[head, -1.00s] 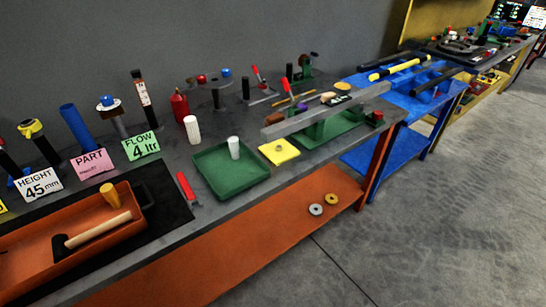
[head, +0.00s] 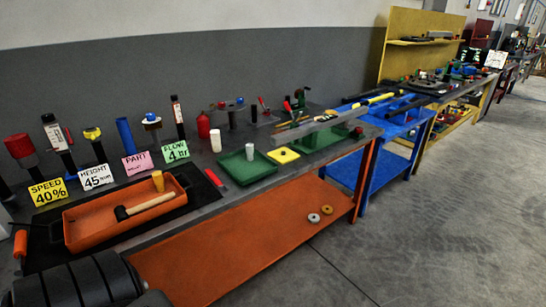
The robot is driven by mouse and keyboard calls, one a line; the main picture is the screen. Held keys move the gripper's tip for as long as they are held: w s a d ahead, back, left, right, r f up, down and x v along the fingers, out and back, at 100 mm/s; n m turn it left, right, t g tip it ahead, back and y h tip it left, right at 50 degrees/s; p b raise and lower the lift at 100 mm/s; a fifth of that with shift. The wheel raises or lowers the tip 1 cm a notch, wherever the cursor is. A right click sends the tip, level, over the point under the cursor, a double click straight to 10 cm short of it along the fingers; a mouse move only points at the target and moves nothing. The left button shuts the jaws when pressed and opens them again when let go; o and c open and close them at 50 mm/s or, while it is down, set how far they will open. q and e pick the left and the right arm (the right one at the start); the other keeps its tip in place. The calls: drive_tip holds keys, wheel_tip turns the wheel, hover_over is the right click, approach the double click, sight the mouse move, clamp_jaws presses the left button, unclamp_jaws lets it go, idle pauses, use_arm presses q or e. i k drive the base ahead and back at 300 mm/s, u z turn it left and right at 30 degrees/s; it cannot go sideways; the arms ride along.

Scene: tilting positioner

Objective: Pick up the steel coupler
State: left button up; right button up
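A small grey metal ring (head: 314,218) lies on the orange lower shelf of the bench, near its right end. It may be the steel coupler; it is too small to be sure. A brass-coloured ring (head: 327,210) lies just beside it, to the right. Neither of my grippers shows in the head view. A black ribbed part at the bottom left looks like part of my own body, with no fingers visible.
The orange shelf (head: 230,250) is otherwise bare. Above it, the grey bench top holds an orange tray (head: 88,240) with a mallet (head: 145,206), a green tray (head: 246,177), label cards and several tools. A blue bench (head: 350,167) stands to the right. The floor in front is clear.

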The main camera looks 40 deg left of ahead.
sight(249, 147)
drive_tip(key=z, duration=0.25)
drive_tip(key=i, duration=2.05)
drive_tip(key=u, duration=1.3)
drive_tip(key=i, duration=0.75)
drive_tip(key=u, duration=0.9)
